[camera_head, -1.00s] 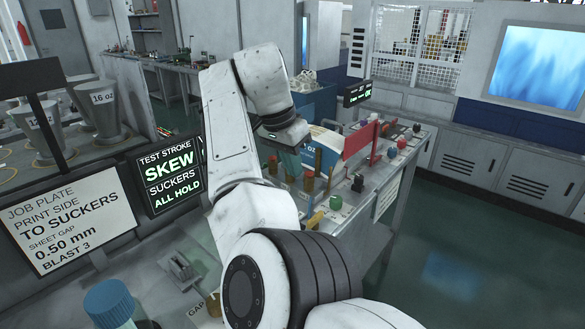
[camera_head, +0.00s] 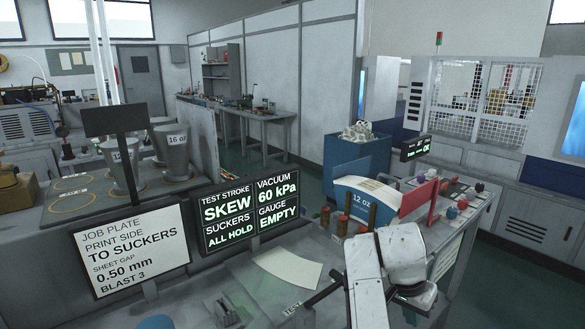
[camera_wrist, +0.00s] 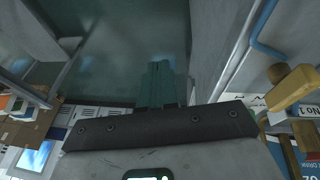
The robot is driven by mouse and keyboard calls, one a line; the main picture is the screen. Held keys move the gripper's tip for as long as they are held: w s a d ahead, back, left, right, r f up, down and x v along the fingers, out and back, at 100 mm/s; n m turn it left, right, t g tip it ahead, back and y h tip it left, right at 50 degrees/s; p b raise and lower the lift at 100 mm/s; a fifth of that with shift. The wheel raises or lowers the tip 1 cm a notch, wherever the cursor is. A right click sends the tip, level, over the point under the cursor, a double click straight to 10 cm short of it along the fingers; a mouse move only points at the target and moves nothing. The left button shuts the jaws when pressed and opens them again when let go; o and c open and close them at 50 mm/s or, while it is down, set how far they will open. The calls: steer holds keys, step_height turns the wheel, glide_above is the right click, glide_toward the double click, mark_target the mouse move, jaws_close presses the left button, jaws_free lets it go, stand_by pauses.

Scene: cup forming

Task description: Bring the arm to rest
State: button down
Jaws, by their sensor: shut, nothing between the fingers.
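My white arm (camera_head: 368,272) is folded low at the right of the head view, in front of the bench. Its wrist end hangs near the bench's front edge; the fingertips are hard to make out there. In the wrist view my gripper (camera_wrist: 160,80) shows as two teal fingers side by side, shut with nothing between them. The fingers point out over the dark green floor (camera_wrist: 110,75), apart from any object.
The job plate sign (camera_head: 135,245) and the green-lettered display (camera_head: 243,212) stand at the left. A curved 12 oz sheet (camera_head: 352,192), a red plate (camera_head: 418,197) and coloured knobs (camera_head: 445,188) are on the bench behind the arm. A pale sheet (camera_head: 287,267) lies left of the arm.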

steer(key=s+d+f+n, duration=0.2)
steer(key=s+d+f, duration=0.2)
steer(key=s+f, duration=0.4)
steer(key=s+d+f+n, duration=0.25)
steer(key=s+f, duration=0.35)
steer(key=s, duration=0.4)
steer(key=s+a+f+n+y, duration=0.1)
steer(key=s+a+n, duration=0.1)
steer(key=s, duration=0.9)
steer(key=s+a+f+n+y, duration=0.1)
steer(key=s+a+n+y, duration=0.1)
steer(key=s, duration=0.8)
steer(key=shift+s+a+f, duration=0.3)
steer(key=shift+s+a, duration=0.05)
steer(key=shift+a, duration=0.15)
